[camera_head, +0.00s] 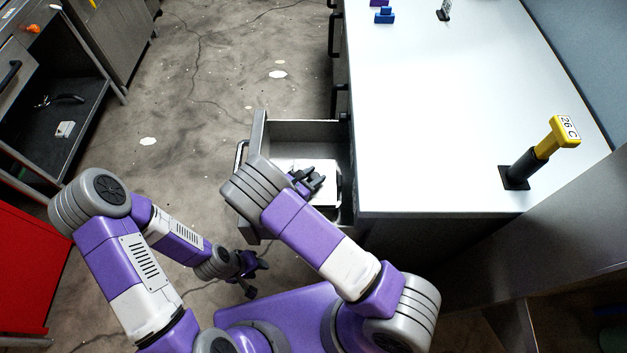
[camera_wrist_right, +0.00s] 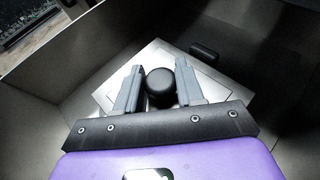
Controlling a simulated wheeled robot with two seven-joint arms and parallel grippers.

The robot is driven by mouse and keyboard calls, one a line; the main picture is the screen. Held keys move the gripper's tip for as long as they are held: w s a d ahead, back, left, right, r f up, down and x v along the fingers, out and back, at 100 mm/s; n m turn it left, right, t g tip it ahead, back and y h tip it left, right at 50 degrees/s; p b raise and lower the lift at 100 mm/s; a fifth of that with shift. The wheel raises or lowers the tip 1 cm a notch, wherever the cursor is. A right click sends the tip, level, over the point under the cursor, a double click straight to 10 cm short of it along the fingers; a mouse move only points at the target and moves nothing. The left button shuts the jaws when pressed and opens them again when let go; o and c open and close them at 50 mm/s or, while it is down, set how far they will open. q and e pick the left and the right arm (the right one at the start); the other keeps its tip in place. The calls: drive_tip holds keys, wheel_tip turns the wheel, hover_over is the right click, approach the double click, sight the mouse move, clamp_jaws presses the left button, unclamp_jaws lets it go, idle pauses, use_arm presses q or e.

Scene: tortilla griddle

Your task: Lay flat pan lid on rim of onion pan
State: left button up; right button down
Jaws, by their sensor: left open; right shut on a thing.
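The flat pan lid (camera_wrist_right: 150,56) is a pale metal plate with a round black knob (camera_wrist_right: 160,86). It lies inside an open drawer, and its pale surface also shows in the head view (camera_head: 328,193). My right gripper (camera_wrist_right: 158,75) reaches down into the drawer with its two fingers shut on the knob, one on each side. In the head view my right gripper (camera_head: 312,180) partly covers the lid. My left gripper (camera_head: 256,272) is open and empty, low over the floor left of the drawer. I cannot make out an onion pan in either view.
The open drawer (camera_head: 258,130) has metal walls close around my right gripper. A small black piece (camera_wrist_right: 205,50) lies at the plate's far edge. The white counter (camera_head: 430,120) beside the drawer is mostly clear, with a yellow-topped device (camera_head: 557,138) at right and blue blocks (camera_head: 384,16) far back.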

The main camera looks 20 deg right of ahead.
wheel_tip(320, 180, down, 2)
drive_tip(key=shift+f, duration=0.1)
drive_tip(key=c, duration=0.7)
unclamp_jaws()
